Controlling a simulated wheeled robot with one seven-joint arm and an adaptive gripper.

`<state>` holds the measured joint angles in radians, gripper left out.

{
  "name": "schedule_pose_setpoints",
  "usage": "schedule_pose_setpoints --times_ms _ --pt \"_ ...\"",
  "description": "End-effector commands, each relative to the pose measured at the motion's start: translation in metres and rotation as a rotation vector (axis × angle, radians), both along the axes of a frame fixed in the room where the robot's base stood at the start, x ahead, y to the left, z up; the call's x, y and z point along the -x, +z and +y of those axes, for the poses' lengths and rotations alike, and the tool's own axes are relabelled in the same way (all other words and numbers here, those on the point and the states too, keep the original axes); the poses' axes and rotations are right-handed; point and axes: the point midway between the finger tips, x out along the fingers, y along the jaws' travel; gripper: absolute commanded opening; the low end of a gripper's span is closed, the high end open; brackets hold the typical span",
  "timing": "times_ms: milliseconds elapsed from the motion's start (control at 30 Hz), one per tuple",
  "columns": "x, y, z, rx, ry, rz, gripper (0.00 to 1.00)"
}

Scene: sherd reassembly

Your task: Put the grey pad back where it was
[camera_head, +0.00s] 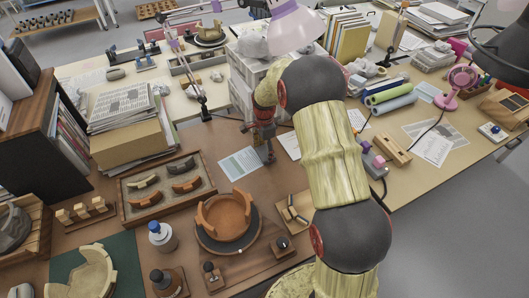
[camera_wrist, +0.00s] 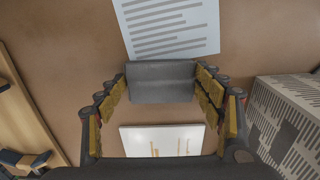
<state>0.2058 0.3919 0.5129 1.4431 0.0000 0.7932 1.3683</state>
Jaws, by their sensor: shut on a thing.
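The grey pad (camera_wrist: 160,82) is a dark grey block between the two fingers of my gripper (camera_wrist: 161,84) in the wrist view. The yellow-lined fingers stand on its left and right sides, and my gripper is shut on it. In the head view my gripper (camera_head: 264,140) points down over the brown table, close to a printed sheet (camera_head: 240,163); the pad cannot be made out there. Whether the pad touches the table is unclear. The printed sheet also shows beyond the pad in the wrist view (camera_wrist: 170,28).
A white card or panel with tan marks (camera_wrist: 162,140) shows nearer the wrist. A grey patterned block (camera_wrist: 288,120) stands at the right. In the head view, a tray of sherds (camera_head: 126,212) and a partly built bowl (camera_head: 228,216) stand left and front.

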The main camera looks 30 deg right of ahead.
Motion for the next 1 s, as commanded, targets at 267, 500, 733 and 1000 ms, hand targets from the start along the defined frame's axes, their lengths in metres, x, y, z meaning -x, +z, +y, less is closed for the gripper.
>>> schedule_pose_setpoints --times_ms 267,500,733,1000 --pt "0.0001 -0.0024 0.0000 0.000 0.000 0.000 0.69" --pt "0.0002 -0.0022 0.0000 0.000 0.000 0.000 0.83" --pt "0.0002 -0.0022 0.0000 0.000 0.000 0.000 0.86" --pt "0.0000 0.0042 0.0000 0.000 0.000 0.000 0.86"
